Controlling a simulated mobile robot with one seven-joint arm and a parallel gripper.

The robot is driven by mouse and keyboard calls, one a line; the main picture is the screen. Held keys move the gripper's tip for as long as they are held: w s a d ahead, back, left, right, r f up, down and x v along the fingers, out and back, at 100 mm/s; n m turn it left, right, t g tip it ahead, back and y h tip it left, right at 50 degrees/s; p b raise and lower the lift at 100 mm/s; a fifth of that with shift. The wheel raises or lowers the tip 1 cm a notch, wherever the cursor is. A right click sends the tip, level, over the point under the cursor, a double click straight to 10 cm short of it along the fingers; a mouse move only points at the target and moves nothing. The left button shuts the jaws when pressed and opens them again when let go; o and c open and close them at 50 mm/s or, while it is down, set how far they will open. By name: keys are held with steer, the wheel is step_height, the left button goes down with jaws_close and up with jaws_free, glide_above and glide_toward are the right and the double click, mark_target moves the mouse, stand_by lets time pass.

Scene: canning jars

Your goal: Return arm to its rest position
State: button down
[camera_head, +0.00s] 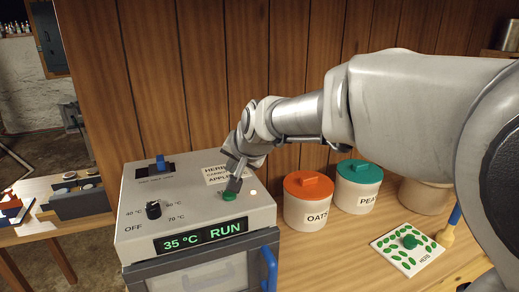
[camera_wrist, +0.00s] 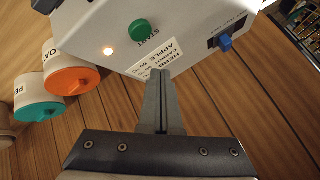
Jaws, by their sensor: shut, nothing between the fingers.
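My arm reaches in from the right in the head view. My gripper (camera_head: 235,183) is over the top of a white appliance (camera_head: 190,206), close to its green START button (camera_head: 229,196). In the wrist view my gripper (camera_wrist: 162,78) has its fingers together with nothing between them. The START button (camera_wrist: 138,30) shows there apart from the fingertips, beside a lit lamp (camera_wrist: 108,51). The appliance display (camera_head: 203,237) reads 35 °C RUN. Its black knob (camera_head: 153,209) and blue switch (camera_head: 160,162) are on the top.
An orange-lidded OATS canister (camera_head: 307,211) and a teal-lidded canister (camera_head: 358,196) stand right of the appliance. A white HERB board (camera_head: 408,248) with green pieces lies on the wooden counter. A blue handle (camera_head: 268,268) is on the appliance front. A wooden wall (camera_head: 215,75) stands behind.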

steer(key=s+d+r+n+h, duration=0.1)
steer(key=s+d+h, duration=0.1)
steer(key=s+d, duration=1.05)
steer(key=s+d+f+n+g+h, duration=0.1)
steer(key=s+d+f, duration=0.3)
steer(key=s+d, duration=0.7)
steer(key=s+g+h, duration=0.1)
steer(key=s, duration=0.2)
steer(key=shift+d+f+n+h, duration=0.2)
steer(key=shift+d+n+h, duration=0.1)
